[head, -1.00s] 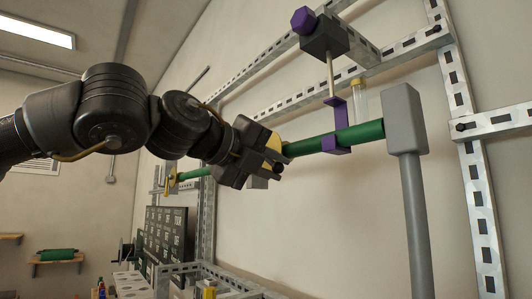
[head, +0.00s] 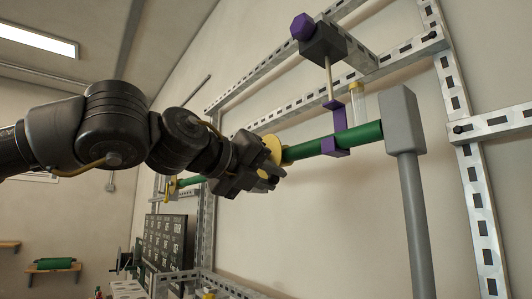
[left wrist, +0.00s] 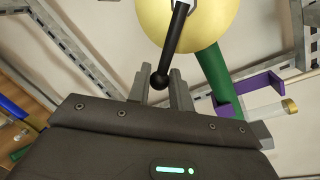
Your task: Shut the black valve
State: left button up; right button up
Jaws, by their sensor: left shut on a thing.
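The black valve's lever (left wrist: 178,38), a dark rod with a ball end, crosses a round yellow valve body (left wrist: 208,22) in the left wrist view. In the head view the yellow body (head: 270,148) sits on a green pipe (head: 306,149), partly behind my left gripper (head: 270,178). The fingers of this gripper, also in the left wrist view (left wrist: 159,88), are shut on the lever near its ball end. The lever is mostly hidden by the gripper in the head view. My right gripper is in neither view.
A purple clamp (head: 335,128) holds the green pipe right of the valve, beside a clear tube with a yellow cap (head: 357,100). A grey post (head: 407,150) stands at the pipe's right end. Slotted metal rails (head: 478,215) frame the wall behind.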

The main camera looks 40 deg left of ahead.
pick_arm(q)
jog(key=shift+w+a+f+m+b, duration=0.15)
jog(key=shift+a+f+m+b, duration=0.25)
jog(key=shift+m, duration=0.4)
jog(key=shift+w+a+f+m+t+b, duration=0.15)
jog(key=shift+a+m+t+b, duration=0.15)
jog(key=shift+m, duration=0.2)
jog(key=shift+w+a+f+m+t+b, duration=0.1)
jog(key=shift+a+f+m+t+b, duration=0.1)
jog(key=shift+a+m, duration=0.25)
jog(key=shift+d, duration=0.1)
